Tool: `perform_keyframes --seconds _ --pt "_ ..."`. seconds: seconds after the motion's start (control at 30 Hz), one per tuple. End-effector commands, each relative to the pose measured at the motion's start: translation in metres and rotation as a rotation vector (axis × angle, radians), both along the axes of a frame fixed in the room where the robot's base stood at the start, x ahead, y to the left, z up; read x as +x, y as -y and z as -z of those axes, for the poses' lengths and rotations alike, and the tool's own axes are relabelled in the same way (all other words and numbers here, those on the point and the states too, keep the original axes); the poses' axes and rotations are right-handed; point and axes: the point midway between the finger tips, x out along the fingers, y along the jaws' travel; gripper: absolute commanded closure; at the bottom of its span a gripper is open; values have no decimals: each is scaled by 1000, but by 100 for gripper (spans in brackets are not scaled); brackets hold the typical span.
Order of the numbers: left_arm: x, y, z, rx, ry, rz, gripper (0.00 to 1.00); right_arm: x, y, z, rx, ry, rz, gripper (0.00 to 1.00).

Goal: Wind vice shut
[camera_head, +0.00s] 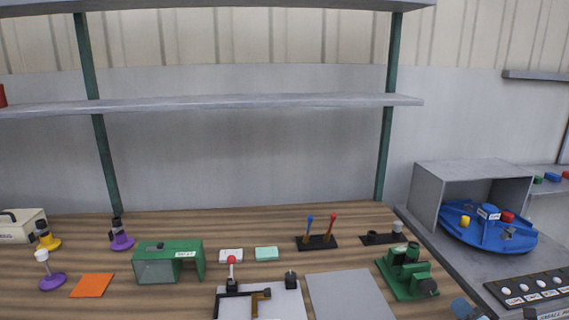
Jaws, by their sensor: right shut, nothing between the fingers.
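The green vice (407,272) stands on the wooden bench at the right, near the bench's right edge. It has a dark round part at its front right. How far its jaws are apart is too small to tell. Part of my right gripper (466,308) shows at the bottom edge, in front and to the right of the vice. It is shut and empty, and it appears apart from the vice. My left gripper is not in view.
A grey plate (350,295) lies left of the vice. A toggle clamp with a red knob (232,260) and a lever box (317,242) stand farther left. A blue turntable (487,232) sits right, beside a black button panel (530,290). A shelf (250,102) spans above.

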Motion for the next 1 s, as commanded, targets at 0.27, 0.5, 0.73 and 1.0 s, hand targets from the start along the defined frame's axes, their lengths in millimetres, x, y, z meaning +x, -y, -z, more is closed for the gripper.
perform_keyframes --seconds 0.27,0.5,0.73,1.0 --pt "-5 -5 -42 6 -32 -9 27 -7 -30 -27 -549 34 -1 100" --pt "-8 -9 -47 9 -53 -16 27 -12 -47 -28 -841 66 -8 100" --pt "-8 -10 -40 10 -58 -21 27 1 -51 -25 -885 72 -7 100" --pt "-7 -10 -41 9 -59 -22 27 35 -54 -26 -881 72 -7 100"
